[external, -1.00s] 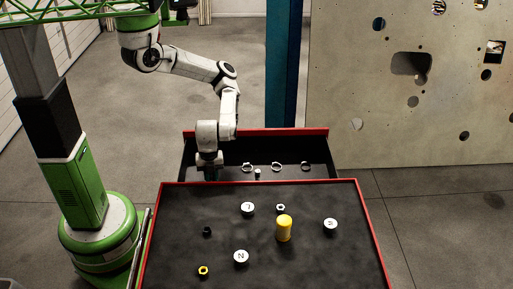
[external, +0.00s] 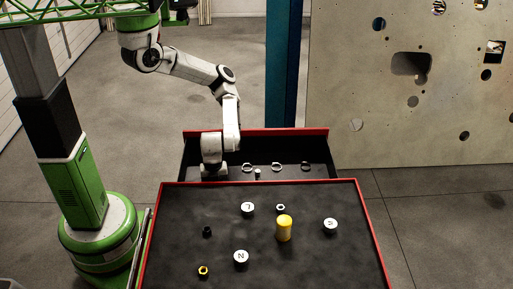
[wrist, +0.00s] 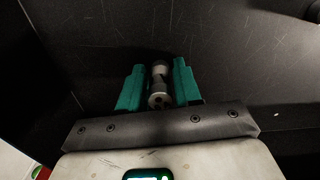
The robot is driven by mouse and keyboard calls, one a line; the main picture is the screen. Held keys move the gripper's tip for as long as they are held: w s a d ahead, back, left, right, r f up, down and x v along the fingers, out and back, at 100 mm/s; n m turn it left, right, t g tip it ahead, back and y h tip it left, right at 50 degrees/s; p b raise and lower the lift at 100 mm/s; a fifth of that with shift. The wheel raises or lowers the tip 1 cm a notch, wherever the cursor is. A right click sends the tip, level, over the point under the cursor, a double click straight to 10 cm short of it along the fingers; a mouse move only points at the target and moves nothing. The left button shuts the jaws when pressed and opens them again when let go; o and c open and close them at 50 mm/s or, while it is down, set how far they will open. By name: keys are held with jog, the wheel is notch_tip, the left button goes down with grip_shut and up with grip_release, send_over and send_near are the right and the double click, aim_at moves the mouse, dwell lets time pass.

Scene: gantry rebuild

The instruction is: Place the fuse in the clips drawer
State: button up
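The fuse (wrist: 158,84), a small grey cylinder with pale wider caps, is between the two teal fingers of my gripper (wrist: 160,82) in the wrist view. One cap faces the camera, and narrow dark gaps seem to show on both sides, so the fingers look slightly open around it. In the external view my gripper (external: 213,171) is low over the left part of the open drawer (external: 319,171). Its fingers and the fuse are hidden there by the wrist and the table edge. Whether the fuse touches the drawer floor cannot be seen.
Several ring-shaped clips (external: 276,167) and a small pale-topped piece (external: 257,173) are in the drawer, right of my gripper. The red-edged black tabletop (external: 320,265) holds a yellow cylinder (external: 284,229), lettered white caps (external: 241,257), nuts (external: 203,271) and a small black piece (external: 207,231).

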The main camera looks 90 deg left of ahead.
jog(key=shift+o, duration=1.1)
notch_tip(320, 180, up, 12)
jog(key=shift+r, duration=0.15)
